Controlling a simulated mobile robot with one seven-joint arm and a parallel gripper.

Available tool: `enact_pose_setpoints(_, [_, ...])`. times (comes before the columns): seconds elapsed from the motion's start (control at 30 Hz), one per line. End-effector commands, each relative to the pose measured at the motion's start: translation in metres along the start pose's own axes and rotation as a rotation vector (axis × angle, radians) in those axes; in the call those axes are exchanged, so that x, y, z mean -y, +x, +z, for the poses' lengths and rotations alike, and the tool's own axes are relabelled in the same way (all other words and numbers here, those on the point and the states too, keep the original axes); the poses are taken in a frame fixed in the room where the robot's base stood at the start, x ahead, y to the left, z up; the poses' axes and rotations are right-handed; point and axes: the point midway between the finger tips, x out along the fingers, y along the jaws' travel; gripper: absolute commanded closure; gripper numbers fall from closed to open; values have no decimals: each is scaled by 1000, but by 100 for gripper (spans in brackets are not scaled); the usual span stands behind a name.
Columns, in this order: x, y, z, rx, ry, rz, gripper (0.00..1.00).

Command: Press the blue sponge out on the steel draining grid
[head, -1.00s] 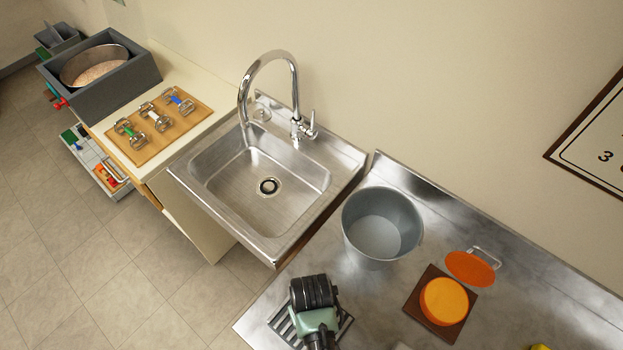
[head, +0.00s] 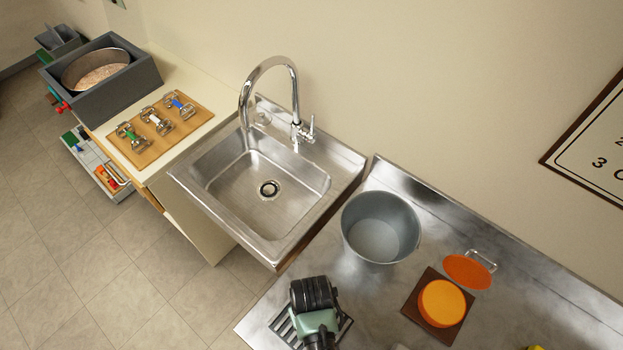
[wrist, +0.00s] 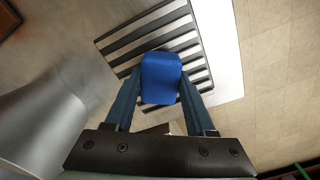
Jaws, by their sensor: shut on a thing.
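The blue sponge (wrist: 161,76) is between the two fingers of my gripper (wrist: 160,88) in the wrist view, and the gripper is shut on it. The steel draining grid (wrist: 122,44), with light bars and dark gaps, lies beyond and under the sponge. I cannot tell whether the sponge touches the bars. In the head view my wrist hangs over the grid (head: 282,324) at the front edge of the steel counter and hides the sponge and my fingertips.
A grey bucket (head: 381,228) stands to the right of the grid. Farther right are an orange round block (head: 441,303) on a brown board and an orange disc (head: 468,271) with a metal handle. The sink (head: 262,188) with its tap is behind left.

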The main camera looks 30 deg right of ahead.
Motion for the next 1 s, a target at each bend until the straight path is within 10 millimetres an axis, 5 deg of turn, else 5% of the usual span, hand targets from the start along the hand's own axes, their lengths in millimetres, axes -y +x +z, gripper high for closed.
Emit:
enact_pose_setpoints(0.63, [0, -55, -1, -3, 0, 0, 89])
enact_pose_setpoints(1.0, [0, -57, -1, -3, 0, 0, 89])
